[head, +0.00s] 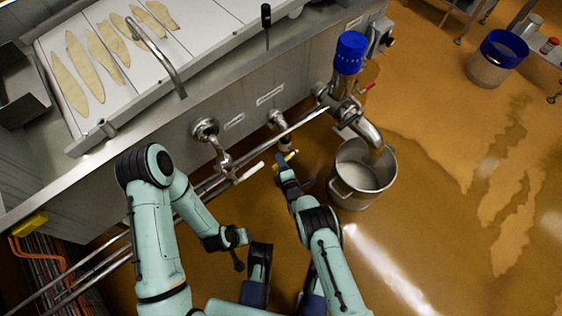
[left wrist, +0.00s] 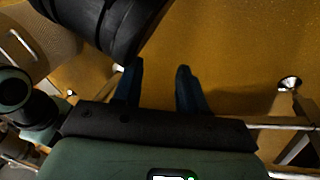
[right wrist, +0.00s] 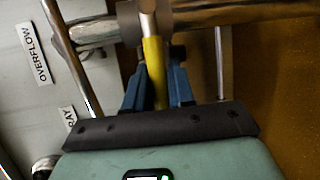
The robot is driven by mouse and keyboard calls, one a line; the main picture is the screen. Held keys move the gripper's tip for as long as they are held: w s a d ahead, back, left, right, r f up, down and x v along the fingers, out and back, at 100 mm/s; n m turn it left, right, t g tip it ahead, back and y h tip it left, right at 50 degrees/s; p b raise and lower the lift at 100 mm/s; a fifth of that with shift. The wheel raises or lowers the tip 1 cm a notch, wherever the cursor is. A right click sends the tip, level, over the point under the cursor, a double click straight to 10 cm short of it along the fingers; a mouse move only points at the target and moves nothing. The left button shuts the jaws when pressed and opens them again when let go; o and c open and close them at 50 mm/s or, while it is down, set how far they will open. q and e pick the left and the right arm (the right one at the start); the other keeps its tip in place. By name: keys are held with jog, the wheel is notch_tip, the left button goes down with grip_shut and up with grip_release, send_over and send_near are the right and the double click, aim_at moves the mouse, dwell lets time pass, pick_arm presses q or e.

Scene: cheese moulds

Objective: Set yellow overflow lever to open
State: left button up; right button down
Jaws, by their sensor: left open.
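The yellow overflow lever (head: 290,156) is on a metal valve low on the side of the steel vat. In the right wrist view the lever (right wrist: 153,68) runs down between the blue fingers of my right gripper (right wrist: 157,82), which sit close on both sides of it, shut on it. In the head view my right gripper (head: 284,165) hides part of the lever. An OVERFLOW label (right wrist: 35,55) shows at the left in the right wrist view. My left gripper (left wrist: 156,75) is open and empty above the brown floor.
A steel pot (head: 340,198) stands on the floor just right of the valve, under a spout. A white-handled lever (head: 250,173) is to the left. Pipes run along the vat.

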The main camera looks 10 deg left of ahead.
jog(key=shift+f, duration=0.1)
pick_arm(q)
jog(key=s+a+f+g+b, duration=0.1)
jog(key=s+f+g+b, duration=0.2)
jog(key=s, duration=0.7)
jog(key=shift+s+a+f+n+g+b, duration=0.2)
jog(key=shift+f+n+g+b, duration=0.15)
jog(key=shift+f+b, duration=1.2)
pick_arm(e)
jog(key=shift+w+d+f+n+t+y+p, duration=0.15)
jog(key=shift+f+n+t, duration=0.4)
jog(key=shift+n, duration=0.45)
jog(key=shift+w+d+f+n+t+y+p, duration=0.15)
jog(key=shift+f+n+t, duration=0.25)
jog(key=shift+f+n, duration=0.45)
jog(key=shift+w+d+f+n+t+y+p, duration=0.15)
jog(key=shift+f+n+t, duration=0.35)
jog(key=shift+n, duration=0.65)
pick_arm(q)
jog(key=shift+f, duration=0.4)
pick_arm(e)
jog(key=shift+a, duration=0.1)
jog(key=c, duration=1.1)
grip_release()
jog(key=shift+o, duration=0.2)
